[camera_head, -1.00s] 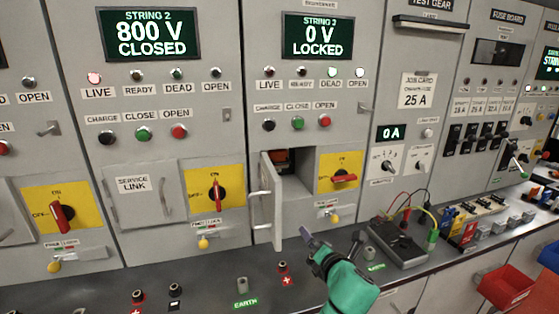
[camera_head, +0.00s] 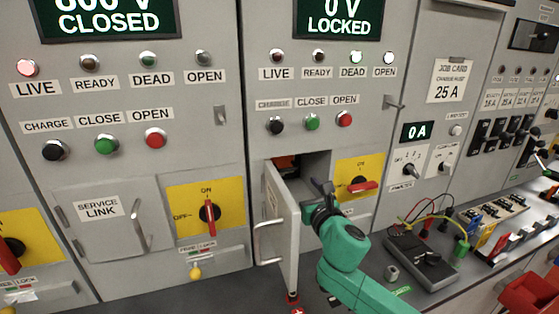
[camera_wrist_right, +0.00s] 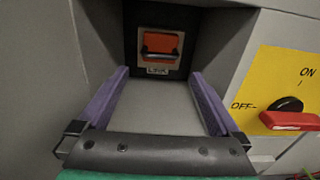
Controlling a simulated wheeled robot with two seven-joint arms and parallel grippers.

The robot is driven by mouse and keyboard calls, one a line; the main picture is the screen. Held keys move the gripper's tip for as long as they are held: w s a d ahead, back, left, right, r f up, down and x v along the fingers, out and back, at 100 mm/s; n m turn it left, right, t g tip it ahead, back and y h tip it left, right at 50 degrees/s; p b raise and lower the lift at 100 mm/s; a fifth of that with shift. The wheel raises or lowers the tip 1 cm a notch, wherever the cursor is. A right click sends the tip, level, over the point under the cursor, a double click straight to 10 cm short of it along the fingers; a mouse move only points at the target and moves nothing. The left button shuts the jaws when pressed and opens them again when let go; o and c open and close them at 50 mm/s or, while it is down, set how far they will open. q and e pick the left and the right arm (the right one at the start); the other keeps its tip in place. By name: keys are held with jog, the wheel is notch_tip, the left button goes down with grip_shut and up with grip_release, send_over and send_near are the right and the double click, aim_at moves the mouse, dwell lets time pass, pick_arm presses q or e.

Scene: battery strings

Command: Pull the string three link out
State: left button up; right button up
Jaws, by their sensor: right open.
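The string three link (camera_wrist_right: 161,46) is an orange-red block with a grey handle bar, seated at the back of its open compartment in the right wrist view. In the head view only a bit of its orange (camera_head: 286,162) shows past the door. The compartment door (camera_head: 283,226) stands open toward me. My right gripper (camera_head: 322,190) is at the compartment mouth in the head view. In the right wrist view its purple fingers (camera_wrist_right: 156,88) are wide apart, empty, and point at the link, short of it. My left gripper is not in view.
String three's display reads 0 V LOCKED, with its DEAD (camera_head: 356,57) and OPEN lamps lit. The yellow rotary switch (camera_head: 358,184) is right of the compartment, its red handle level. A grey test box (camera_head: 434,262) with leads lies on the bench at right.

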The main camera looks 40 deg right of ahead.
aim_at(284, 164)
jog(key=x, duration=0.2)
jog(key=p+x, duration=0.1)
jog(key=x, duration=0.2)
jog(key=r+p+x, duration=0.1)
jog(key=x, duration=0.2)
jog(key=shift+w+d, duration=0.15)
jog(key=x, duration=0.3)
jog(key=shift+w, duration=0.55)
jog(key=shift+f, duration=0.1)
jog(key=shift+d, duration=0.1)
grip_shut()
jog(key=shift+s+p, duration=0.3)
jog(key=shift+p, duration=0.15)
jog(key=p+v, duration=0.1)
jog(key=v, duration=0.4)
jog(key=shift+w+f, duration=0.1)
jog(key=shift+w, duration=0.1)
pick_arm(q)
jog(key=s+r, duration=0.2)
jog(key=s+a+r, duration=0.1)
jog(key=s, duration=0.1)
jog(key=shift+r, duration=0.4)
